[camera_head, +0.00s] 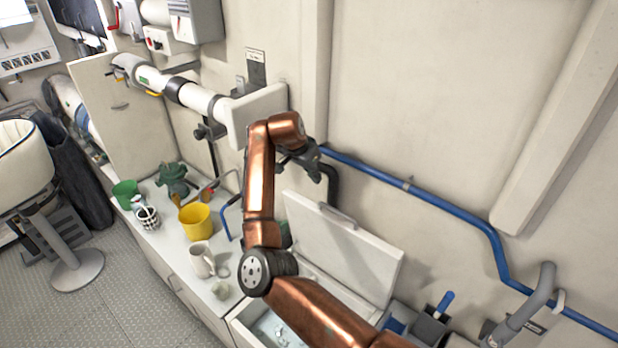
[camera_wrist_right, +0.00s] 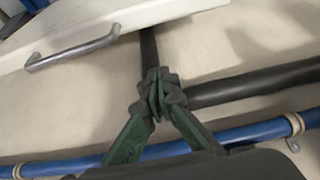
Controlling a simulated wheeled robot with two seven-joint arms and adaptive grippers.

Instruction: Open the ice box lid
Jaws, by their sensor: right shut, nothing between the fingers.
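The ice box lid (camera_head: 355,256) stands raised on the right side of the counter, tilted back toward the wall, with a metal handle (camera_head: 338,216) near its upper edge. Below it the ice box (camera_head: 262,330) is open, and part of its inside shows behind my arm. My right gripper (camera_head: 313,169) is above and behind the lid's upper left corner, near the wall. In the right wrist view the fingertips (camera_wrist_right: 158,92) are together with nothing between them, apart from the lid (camera_wrist_right: 110,22) and its handle (camera_wrist_right: 72,52). My left gripper is not in view.
A yellow bucket (camera_head: 195,221), a white mug (camera_head: 202,260) and a green cup (camera_head: 125,192) stand on the counter to the left. A stool (camera_head: 75,268) stands on open floor.

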